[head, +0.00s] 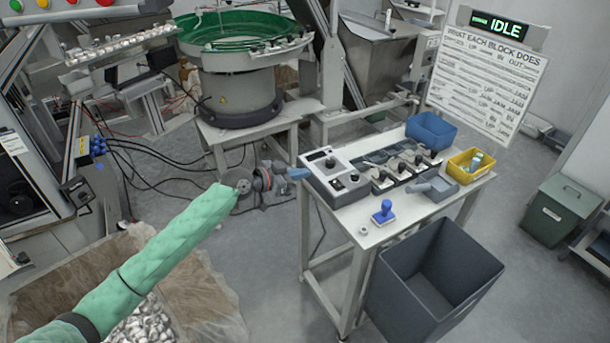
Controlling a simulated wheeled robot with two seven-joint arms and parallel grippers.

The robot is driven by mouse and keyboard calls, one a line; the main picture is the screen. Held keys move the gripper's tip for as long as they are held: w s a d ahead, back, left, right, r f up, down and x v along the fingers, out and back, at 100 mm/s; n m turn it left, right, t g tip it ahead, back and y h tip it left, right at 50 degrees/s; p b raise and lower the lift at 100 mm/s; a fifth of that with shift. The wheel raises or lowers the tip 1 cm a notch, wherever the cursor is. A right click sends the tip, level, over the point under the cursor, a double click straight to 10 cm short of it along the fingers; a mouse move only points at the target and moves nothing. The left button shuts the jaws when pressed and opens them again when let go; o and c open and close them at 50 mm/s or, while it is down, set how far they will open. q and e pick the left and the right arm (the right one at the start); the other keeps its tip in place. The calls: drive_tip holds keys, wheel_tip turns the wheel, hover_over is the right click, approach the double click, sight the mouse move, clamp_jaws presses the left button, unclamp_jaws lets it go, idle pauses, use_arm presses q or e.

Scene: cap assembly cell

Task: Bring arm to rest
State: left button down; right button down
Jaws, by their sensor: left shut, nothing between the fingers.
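My left arm, in a green sleeve, reaches in from the lower left of the head view. My left gripper (299,173) is at its end, with blue fingertips beside the left edge of the control box on the work table. It is shut and empty. I cannot tell whether the fingertips touch the box or are only in front of it. My right arm and gripper are not in view.
The work table (345,257) carries a control box (349,185), a blue bin (431,127), a yellow bin (458,174) and a blue stamp (383,213). A dark open bin (405,290) stands before it. A bowl feeder (238,90) stands behind. A sign (487,80) reads IDLE above.

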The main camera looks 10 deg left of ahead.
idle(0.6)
use_arm(q)
drive_tip(key=w+a+f+n+y, duration=0.1)
drive_tip(key=a+f+n+y, duration=0.3)
drive_tip(key=a+f+y, duration=0.35)
drive_tip(key=s+a+f+n+g+y, duration=0.2)
drive_tip(key=s+a+f+y, duration=0.2)
drive_tip(key=s+f, duration=0.7)
drive_tip(key=s+d+f+n+g, duration=0.1)
drive_tip(key=s+f+g, duration=0.1)
drive_tip(key=s+f, duration=0.7)
drive_tip(key=s+d+f+n+g, duration=0.1)
drive_tip(key=s+f, duration=0.7)
drive_tip(key=s, duration=0.8)
drive_tip(key=s+d+f+n+g, duration=0.1)
drive_tip(key=s+d+f+g, duration=0.1)
drive_tip(key=s+f, duration=0.7)
drive_tip(key=s, duration=0.3)
drive_tip(key=shift+s+d+f+g, duration=0.15)
drive_tip(key=shift+d+f+g, duration=0.15)
drive_tip(key=shift+d+g, duration=0.1)
